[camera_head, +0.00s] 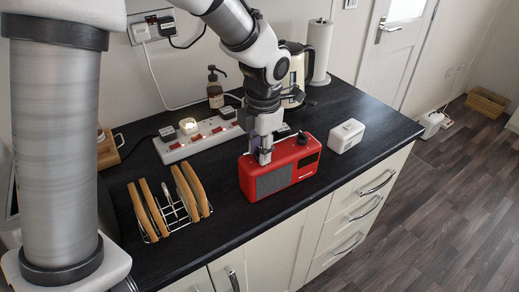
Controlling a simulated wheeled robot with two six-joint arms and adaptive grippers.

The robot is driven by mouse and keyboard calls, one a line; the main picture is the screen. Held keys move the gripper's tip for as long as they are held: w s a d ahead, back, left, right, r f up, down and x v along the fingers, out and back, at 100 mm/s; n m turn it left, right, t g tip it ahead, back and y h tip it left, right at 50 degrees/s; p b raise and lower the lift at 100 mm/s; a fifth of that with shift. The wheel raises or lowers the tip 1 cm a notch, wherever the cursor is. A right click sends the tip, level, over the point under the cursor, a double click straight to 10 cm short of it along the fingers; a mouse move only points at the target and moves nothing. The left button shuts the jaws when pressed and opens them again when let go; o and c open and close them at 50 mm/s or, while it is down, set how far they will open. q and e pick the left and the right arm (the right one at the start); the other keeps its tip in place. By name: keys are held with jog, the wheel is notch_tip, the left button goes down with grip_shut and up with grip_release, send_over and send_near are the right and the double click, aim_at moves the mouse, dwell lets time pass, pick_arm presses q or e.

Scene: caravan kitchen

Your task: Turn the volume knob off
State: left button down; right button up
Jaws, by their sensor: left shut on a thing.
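A red radio (284,174) with a grey speaker grille stands upright on the black worktop (232,228). My left gripper (264,155) points down onto the left part of the radio's top. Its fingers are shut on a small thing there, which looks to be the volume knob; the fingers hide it. A second black knob (302,138) stands free on the right part of the radio's top. My right gripper is not in view.
A white power strip (198,141) with plugs lies behind and left of the radio. A toast rack (170,209) with toast stands at left. A white box (346,136) is to the right. A soap bottle (215,94), kettle (297,69) and paper roll (320,48) stand behind.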

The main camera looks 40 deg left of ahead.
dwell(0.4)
pick_arm(q)
jog(key=c, duration=0.9)
grip_release()
jog(key=shift+w, duration=0.1)
jog(key=r, duration=1.2)
jog(key=shift+d, duration=0.4)
